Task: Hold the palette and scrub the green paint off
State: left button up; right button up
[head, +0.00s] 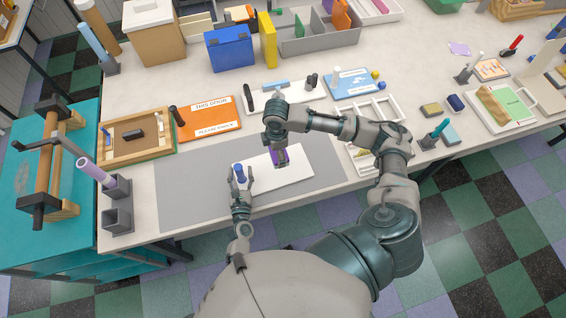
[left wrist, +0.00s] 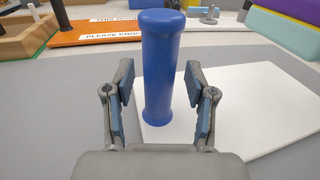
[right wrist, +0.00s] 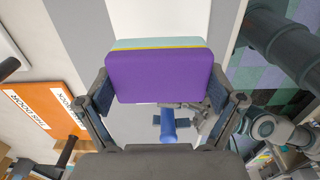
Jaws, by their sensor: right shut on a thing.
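A white board (head: 293,182), which looks like the palette, lies on a grey mat. A blue upright handle (head: 239,170) stands at its left edge. My left gripper (head: 240,180) is open, with one finger on each side of this handle; the left wrist view shows the handle (left wrist: 158,65) between the fingers, apart from them. My right gripper (head: 281,160) is shut on a purple sponge (right wrist: 160,75) with a thin yellow line and a pale teal layer. The sponge is over the board; I cannot tell whether it touches. No green paint shows on the visible board; the sponge and right arm hide part.
The grey mat (head: 190,190) has free room left of the board. An orange sign (head: 208,118) and a wooden tray (head: 150,135) lie behind it at left. A white tray with marker-like items (head: 265,98) is behind the board. A white compartment tray (head: 365,155) stands right.

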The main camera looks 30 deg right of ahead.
pick_arm(q)
jog(key=shift+r, duration=0.1)
jog(key=shift+s+a, duration=0.15)
jog(key=shift+s, duration=0.1)
jog(key=v, duration=1.1)
jog(key=shift+s, duration=0.15)
